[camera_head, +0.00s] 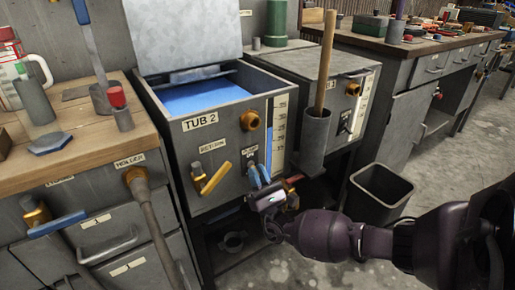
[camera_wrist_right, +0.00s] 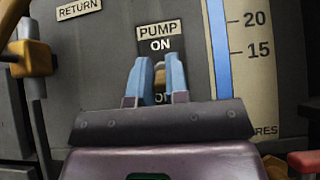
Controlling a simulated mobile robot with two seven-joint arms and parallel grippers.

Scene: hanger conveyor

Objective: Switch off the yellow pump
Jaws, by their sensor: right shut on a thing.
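Tub 2 (camera_head: 197,122) is a grey tank with blue liquid inside and a PUMP label (camera_wrist_right: 158,30) on its front. Under the label is a dark switch plate (camera_wrist_right: 160,45) marked ON at the top; lettering lower down is mostly hidden. My right gripper (camera_head: 262,170) is at this plate, its blue fingers pointing at the panel. In the right wrist view the fingers (camera_wrist_right: 160,72) are shut on a small tan-yellow switch lever (camera_wrist_right: 160,76), mostly hidden between them. I cannot tell clearly which way the lever is tilted. My left gripper is not in view.
A yellow RETURN valve handle (camera_head: 215,178) sits left of my gripper. A level gauge (camera_head: 280,125) is to its right. A holder with a wooden handle (camera_head: 325,65) and a black bin (camera_head: 385,190) stand farther right. A wooden bench (camera_head: 85,150) is at left.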

